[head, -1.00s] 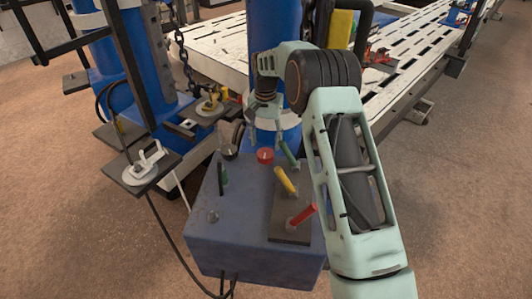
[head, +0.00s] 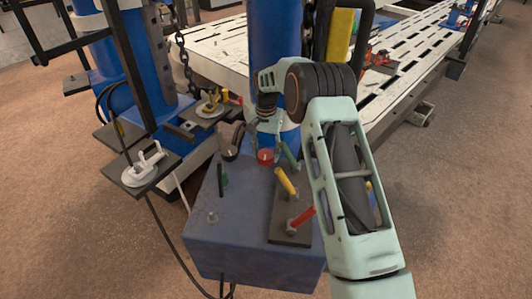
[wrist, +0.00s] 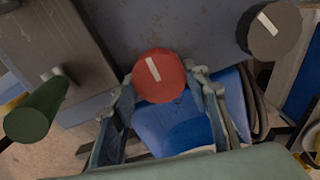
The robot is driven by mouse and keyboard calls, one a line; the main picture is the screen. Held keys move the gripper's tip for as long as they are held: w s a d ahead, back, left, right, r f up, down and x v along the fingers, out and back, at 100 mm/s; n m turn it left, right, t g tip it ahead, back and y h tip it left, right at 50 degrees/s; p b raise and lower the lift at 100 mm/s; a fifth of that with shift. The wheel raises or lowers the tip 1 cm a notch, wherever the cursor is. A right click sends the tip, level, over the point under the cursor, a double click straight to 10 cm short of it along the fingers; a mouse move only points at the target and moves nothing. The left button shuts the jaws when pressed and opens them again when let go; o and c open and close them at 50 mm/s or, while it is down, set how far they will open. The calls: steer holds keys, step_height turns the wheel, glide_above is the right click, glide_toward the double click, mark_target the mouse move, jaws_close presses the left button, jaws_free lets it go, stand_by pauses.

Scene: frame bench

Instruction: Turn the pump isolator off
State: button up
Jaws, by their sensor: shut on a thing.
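A round red knob (head: 265,157) with a white mark sits at the far edge of the top of a blue box (head: 215,245). In the wrist view the red knob (wrist: 160,82) lies between the fingertips of my gripper (wrist: 164,88), one on each side, and my gripper is shut on it. Its white mark runs from upper left to lower right there, slightly tilted. A black knob (head: 229,153) with a white mark stands to its left; in the wrist view this black knob (wrist: 275,32) is at the upper right. No label is readable.
A dark plate (head: 290,236) on the box carries a green lever (head: 289,155), a yellow lever (head: 285,181) and a red lever (head: 302,217), close to my arm. A blue column (head: 273,45) rises behind.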

steer(key=shift+n, duration=0.4)
steer(key=n+p, duration=0.1)
steer(key=n, duration=0.2)
steer(key=shift+a+n, duration=0.1)
steer(key=shift+n, duration=0.3)
steer(key=n+p, duration=0.1)
steer(key=n, duration=0.8)
steer(key=shift+s+a+p, duration=0.1)
steer(key=shift+a+p, duration=0.05)
steer(key=shift+p, duration=0.2)
steer(key=n, duration=0.4)
steer(key=shift+n, duration=0.3)
steer(key=o, duration=0.9)
